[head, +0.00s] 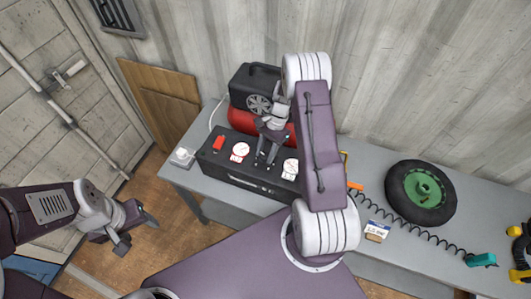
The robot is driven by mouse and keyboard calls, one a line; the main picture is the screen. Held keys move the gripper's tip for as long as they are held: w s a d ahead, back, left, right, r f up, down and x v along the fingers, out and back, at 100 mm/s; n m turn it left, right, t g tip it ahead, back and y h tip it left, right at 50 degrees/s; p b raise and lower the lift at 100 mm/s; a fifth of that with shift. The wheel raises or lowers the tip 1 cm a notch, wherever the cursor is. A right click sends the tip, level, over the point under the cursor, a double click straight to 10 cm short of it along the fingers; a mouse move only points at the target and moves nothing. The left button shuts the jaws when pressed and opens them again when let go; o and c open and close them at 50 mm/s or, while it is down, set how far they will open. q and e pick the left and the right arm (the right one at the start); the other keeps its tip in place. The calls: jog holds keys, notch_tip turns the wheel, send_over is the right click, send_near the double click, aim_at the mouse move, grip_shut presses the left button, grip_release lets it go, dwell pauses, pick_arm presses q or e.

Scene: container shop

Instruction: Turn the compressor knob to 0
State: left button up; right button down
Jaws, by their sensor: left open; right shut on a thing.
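The compressor (238,117) has a red tank and black top parts and stands on the grey table. Its black control panel (210,166) carries a red switch (218,143) and two white round gauges, one left (239,151) and one right (290,168). My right gripper (265,161) points down at the panel between the two gauges, with its fingers close together, shut on the knob. The knob is hidden by the fingers, so its setting cannot be read. My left gripper (137,233) is open and empty, over the floor left of the table.
The grey table (481,210) runs right. On it are a black tyre with a green hub (424,186), a coiled black hose with a teal end (481,260), and a small labelled box (377,231). A white socket box (183,156) sits at the left end. Wooden boards (160,92) lean behind.

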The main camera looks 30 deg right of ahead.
jog(key=n, duration=0.2)
jog(key=n+g+h+b, duration=0.1)
jog(key=n, duration=0.3)
jog(key=shift+w+a+r+n+g+h, duration=0.1)
jog(key=shift+w+n+g+h, duration=0.2)
jog(key=shift+n+g, duration=0.1)
jog(key=n+h, duration=0.1)
jog(key=n, duration=0.1)
jog(key=n+h, duration=0.1)
jog(key=n, duration=0.2)
jog(key=shift+a+n+g+b, duration=0.1)
jog(key=shift+n+g+b, duration=0.2)
jog(key=shift+g+b, duration=0.1)
jog(key=shift+r, duration=0.1)
jog(key=c, duration=0.9)
grip_release()
